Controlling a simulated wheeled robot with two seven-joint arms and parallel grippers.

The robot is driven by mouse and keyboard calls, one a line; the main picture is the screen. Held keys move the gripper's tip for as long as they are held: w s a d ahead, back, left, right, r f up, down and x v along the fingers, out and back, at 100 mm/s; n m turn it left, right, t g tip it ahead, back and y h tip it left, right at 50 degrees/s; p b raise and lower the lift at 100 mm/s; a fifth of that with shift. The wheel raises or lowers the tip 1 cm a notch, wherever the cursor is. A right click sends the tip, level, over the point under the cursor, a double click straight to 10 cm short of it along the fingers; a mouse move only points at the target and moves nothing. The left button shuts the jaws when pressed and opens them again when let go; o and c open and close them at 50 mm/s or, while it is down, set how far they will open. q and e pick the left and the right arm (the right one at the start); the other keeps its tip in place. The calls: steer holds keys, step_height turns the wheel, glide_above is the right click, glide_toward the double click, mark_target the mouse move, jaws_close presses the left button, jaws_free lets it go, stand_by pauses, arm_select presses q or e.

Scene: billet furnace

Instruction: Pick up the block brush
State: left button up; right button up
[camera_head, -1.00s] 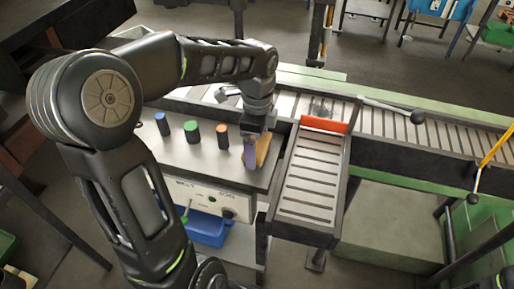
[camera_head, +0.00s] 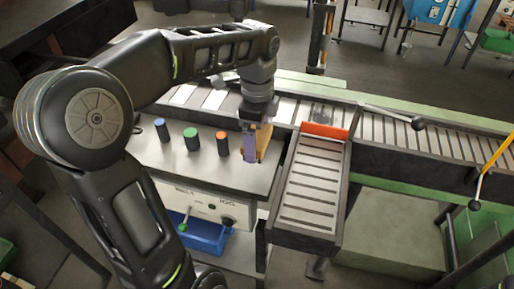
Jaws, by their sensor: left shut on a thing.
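My left gripper (camera_head: 257,128) points down over the right end of the grey control table. It is shut on the block brush (camera_head: 263,143), which shows as a tan piece beside a purple-grey part. The dark gripper body hides the brush's upper part. I cannot tell whether its lower end is clear of the tabletop. My right gripper is not in view.
The grey control table (camera_head: 185,165) carries blue, green and orange knobs (camera_head: 192,139) left of the gripper. A slatted chute (camera_head: 311,185) with an orange bar (camera_head: 324,131) stands close on the right. A roller conveyor (camera_head: 400,135) runs behind. A blue bin (camera_head: 205,235) sits below.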

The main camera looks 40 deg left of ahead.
mark_target(257, 135)
arm_select(q)
step_height(257, 135, up, 5)
stand_by(0.7)
